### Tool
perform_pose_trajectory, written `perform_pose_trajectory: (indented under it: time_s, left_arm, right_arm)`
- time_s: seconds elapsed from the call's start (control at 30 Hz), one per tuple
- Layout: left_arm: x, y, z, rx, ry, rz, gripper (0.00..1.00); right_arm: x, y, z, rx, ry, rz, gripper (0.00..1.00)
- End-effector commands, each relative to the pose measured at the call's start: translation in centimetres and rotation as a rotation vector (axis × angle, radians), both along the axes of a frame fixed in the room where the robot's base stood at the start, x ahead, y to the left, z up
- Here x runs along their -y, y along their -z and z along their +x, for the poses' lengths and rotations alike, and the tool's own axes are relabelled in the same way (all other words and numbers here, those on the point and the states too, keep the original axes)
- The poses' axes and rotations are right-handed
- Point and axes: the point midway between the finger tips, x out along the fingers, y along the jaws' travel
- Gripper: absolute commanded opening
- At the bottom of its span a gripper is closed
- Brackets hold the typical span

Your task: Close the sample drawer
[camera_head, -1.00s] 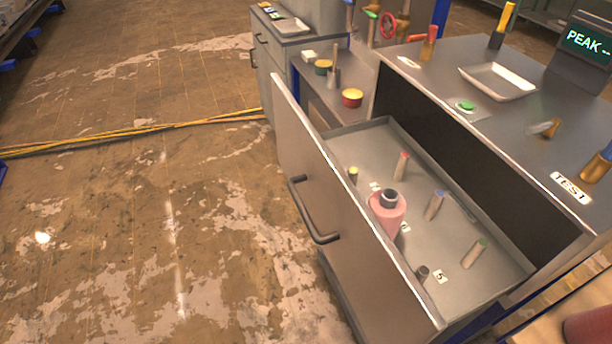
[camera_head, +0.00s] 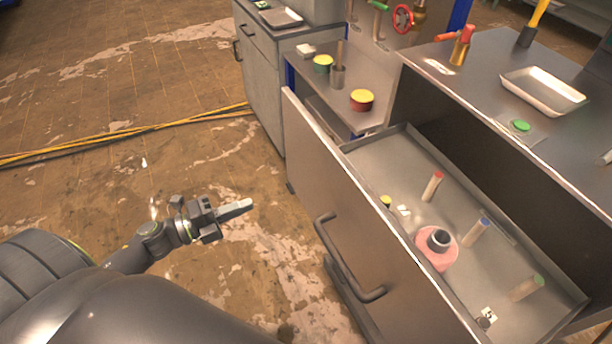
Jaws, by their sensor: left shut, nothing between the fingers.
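The sample drawer (camera_head: 320,172) stands pulled out from the grey cabinet, its front panel facing left toward the open floor. A dark bar handle (camera_head: 345,262) is on that front. Inside lie a pink bottle with a dark cap (camera_head: 437,250), several small vials with coloured tops, and white number labels. My left gripper (camera_head: 236,208) is shut and empty, to the left of the drawer front. It is apart from the handle and points right. My right gripper is not in view.
The cabinet top (camera_head: 470,75) holds a white tray (camera_head: 542,92) and a green button (camera_head: 521,126). A side bench (camera_head: 388,118) with tins stands behind the drawer. Yellow cables (camera_head: 120,135) cross the floor. Floor left of the drawer is otherwise clear.

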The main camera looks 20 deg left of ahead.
Motion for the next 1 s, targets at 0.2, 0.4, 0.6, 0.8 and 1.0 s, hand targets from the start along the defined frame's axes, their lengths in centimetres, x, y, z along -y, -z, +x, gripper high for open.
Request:
perform_pose_trajectory:
  time_s: [0.2, 0.4, 0.6, 0.8, 1.0]
  left_arm:
    - [1.3, -0.5, 1.6, 0.006, 0.002, -0.002, 0.0]
    - [3.6, -0.7, 4.6, 0.005, 0.0, -0.006, 0.0]
    - [6.2, -0.6, 7.9, 0.003, 0.001, -0.006, 0.0]
    - [7.9, -0.3, 10.1, 0.0, 0.0, -0.003, 0.0]
    - [8.6, -0.1, 10.9, 0.0, 0.0, -0.001, 0.0]
  right_arm:
    - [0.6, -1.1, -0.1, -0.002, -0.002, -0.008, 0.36]
    - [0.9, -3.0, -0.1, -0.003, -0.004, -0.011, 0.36]
    - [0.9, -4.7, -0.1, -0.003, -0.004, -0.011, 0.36]
    - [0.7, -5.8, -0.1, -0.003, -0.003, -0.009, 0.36]
    - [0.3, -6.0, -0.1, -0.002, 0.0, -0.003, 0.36]
